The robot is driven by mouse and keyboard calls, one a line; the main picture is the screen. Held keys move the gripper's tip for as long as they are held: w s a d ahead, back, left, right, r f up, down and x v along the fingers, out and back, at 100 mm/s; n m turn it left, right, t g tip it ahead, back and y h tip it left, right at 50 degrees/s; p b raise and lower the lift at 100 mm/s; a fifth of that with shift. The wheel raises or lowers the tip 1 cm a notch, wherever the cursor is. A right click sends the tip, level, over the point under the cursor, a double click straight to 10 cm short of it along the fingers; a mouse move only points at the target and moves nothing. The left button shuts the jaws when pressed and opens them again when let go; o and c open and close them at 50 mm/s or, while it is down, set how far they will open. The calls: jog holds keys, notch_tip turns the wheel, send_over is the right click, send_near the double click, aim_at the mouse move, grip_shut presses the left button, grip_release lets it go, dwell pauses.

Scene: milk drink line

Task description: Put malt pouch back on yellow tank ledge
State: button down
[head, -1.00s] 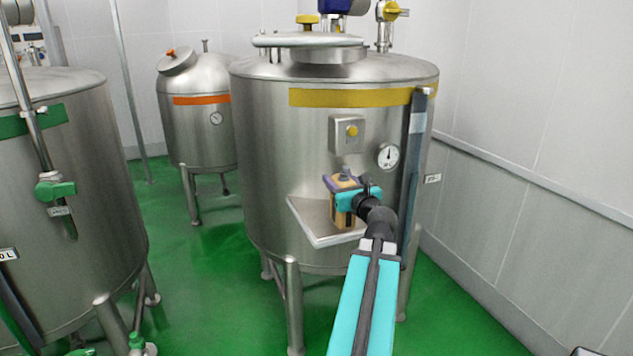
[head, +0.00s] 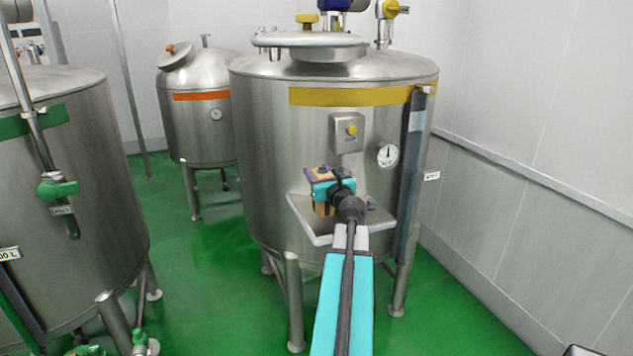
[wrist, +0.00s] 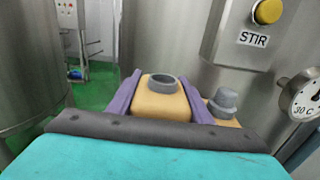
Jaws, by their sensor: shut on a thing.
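The malt pouch looks like the tan container with a grey ring-shaped spout (wrist: 158,105) in the wrist view, held between the purple fingers of my gripper (wrist: 163,95). In the head view, my gripper (head: 328,173) is shut on this tan pouch (head: 321,209), over the left part of the yellow tank's ledge (head: 318,238). The ledge is a shallow metal tray on the tank with the yellow band (head: 350,97). My gripper hides much of the pouch, and I cannot tell whether its base touches the ledge.
A grey-capped tan item (wrist: 223,104) stands just right of the right finger. The STIR button box (head: 347,132) and a round dial (head: 387,155) are on the tank wall above. A green-banded tank (head: 60,180) stands left.

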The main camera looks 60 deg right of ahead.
jog(key=shift+w+d, duration=0.15)
jog(key=shift+w, duration=0.2)
jog(key=shift+w+f, duration=0.2)
jog(key=shift+w, duration=0.05)
jog(key=shift+f+p, duration=0.35)
jog(key=shift+f, duration=1.45)
jog(key=c, duration=0.9)
grip_release()
jog(key=shift+r, duration=0.2)
